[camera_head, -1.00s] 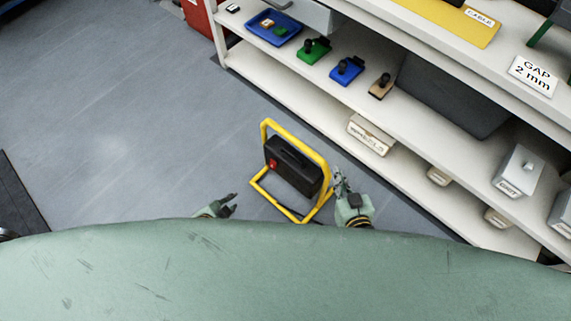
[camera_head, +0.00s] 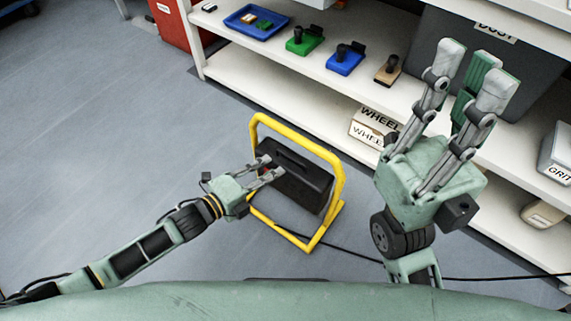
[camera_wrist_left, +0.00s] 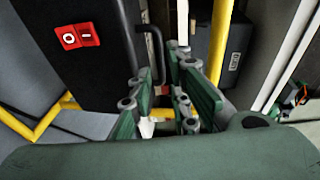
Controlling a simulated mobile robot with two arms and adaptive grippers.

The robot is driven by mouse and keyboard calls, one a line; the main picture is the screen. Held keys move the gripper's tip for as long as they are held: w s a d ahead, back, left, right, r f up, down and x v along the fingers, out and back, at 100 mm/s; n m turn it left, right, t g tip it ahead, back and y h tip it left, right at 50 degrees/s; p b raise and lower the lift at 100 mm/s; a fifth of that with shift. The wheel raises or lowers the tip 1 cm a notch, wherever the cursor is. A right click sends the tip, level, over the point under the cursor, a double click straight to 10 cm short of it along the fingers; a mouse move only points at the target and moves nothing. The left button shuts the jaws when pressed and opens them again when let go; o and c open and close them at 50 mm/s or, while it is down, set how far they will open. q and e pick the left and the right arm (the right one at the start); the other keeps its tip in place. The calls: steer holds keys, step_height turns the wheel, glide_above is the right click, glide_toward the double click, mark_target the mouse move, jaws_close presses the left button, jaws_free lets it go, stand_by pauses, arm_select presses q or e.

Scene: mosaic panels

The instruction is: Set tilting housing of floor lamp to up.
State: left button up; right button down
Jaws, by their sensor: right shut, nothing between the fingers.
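The floor lamp stands on the floor in front of the shelf, with a black housing (camera_head: 303,190) inside a yellow tube frame (camera_head: 298,137). The housing leans within the frame. My left gripper (camera_head: 272,168) is at the housing's left end, over its near side. In the left wrist view, the housing (camera_wrist_left: 95,70) shows a red switch (camera_wrist_left: 78,38) and a dark bent handle (camera_wrist_left: 157,48). The open fingers (camera_wrist_left: 165,90) point towards the handle; contact cannot be told.
A white shelf (camera_head: 285,95) behind the lamp holds a blue tray (camera_head: 257,22), small colored blocks with knobs, a grey bin (camera_head: 435,45) and labelled boxes (camera_head: 372,127). A black cable (camera_head: 350,252) runs along the floor. Floor is free at left.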

mark_target(287, 167)
arm_select(q)
steer(key=b+x, duration=0.2)
steer(key=x, duration=0.5)
steer(key=shift+w+d+b, duration=0.1)
steer(key=shift+b, duration=0.25)
steer(key=shift+c, duration=0.3)
jaws_close()
steer(key=shift+f, duration=0.1)
